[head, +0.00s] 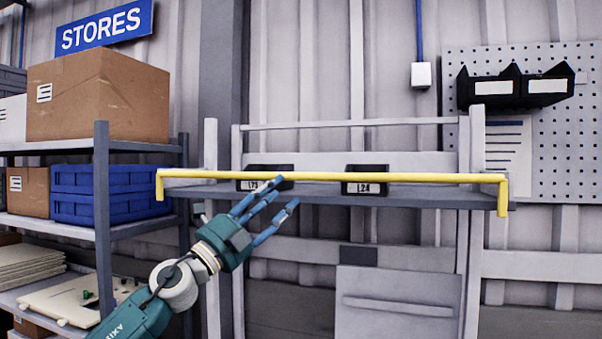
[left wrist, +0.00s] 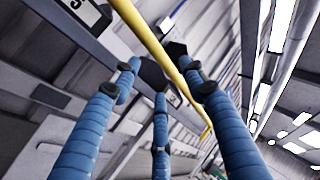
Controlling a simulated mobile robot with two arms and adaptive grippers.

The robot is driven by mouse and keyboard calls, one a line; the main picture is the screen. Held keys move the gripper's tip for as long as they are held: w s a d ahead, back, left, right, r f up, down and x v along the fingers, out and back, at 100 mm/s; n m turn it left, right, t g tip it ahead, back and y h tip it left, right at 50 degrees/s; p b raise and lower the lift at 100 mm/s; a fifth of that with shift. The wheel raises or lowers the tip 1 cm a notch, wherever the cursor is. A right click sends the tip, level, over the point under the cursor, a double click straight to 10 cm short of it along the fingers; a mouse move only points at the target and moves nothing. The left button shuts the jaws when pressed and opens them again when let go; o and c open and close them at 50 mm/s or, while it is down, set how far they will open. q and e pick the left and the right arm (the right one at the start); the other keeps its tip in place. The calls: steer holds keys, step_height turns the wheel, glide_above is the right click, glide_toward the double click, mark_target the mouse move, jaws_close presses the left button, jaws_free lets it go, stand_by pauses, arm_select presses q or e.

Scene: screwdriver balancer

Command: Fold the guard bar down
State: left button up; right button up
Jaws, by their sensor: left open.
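The yellow guard bar (head: 340,177) runs level across the front of a grey frame in the head view, with a short bent end at each side. My left gripper (head: 268,207) is at the left part of the bar, its blue fingers spread open just below and in front of it. One fingertip overlaps the bar in the picture; I cannot tell whether it touches. In the left wrist view the bar (left wrist: 150,40) passes diagonally beyond the open fingers (left wrist: 165,80), and nothing is held between them. My right gripper is not in view.
Black label holders L23 (head: 262,186) and L24 (head: 364,188) sit behind the bar on the grey shelf. Shelving with a cardboard box (head: 97,95) and blue crates (head: 118,193) stands at the left.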

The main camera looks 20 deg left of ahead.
mark_target(300, 179)
arm_select(q)
steer(key=x, duration=0.2)
steer(key=p+x, duration=0.1)
steer(key=x, duration=0.1)
steer(key=p+x, duration=0.1)
steer(key=x, duration=0.2)
steer(key=shift+s+d, duration=0.2)
steer(key=shift+d, duration=0.05)
steer(key=shift+w+d+r, duration=0.1)
steer(key=shift+w+d, duration=0.05)
steer(key=shift+w, duration=0.1)
steer(key=shift+w+r, duration=0.1)
steer(key=shift+w, duration=0.15)
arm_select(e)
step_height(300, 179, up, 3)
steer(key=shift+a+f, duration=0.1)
arm_select(q)
jaws_close()
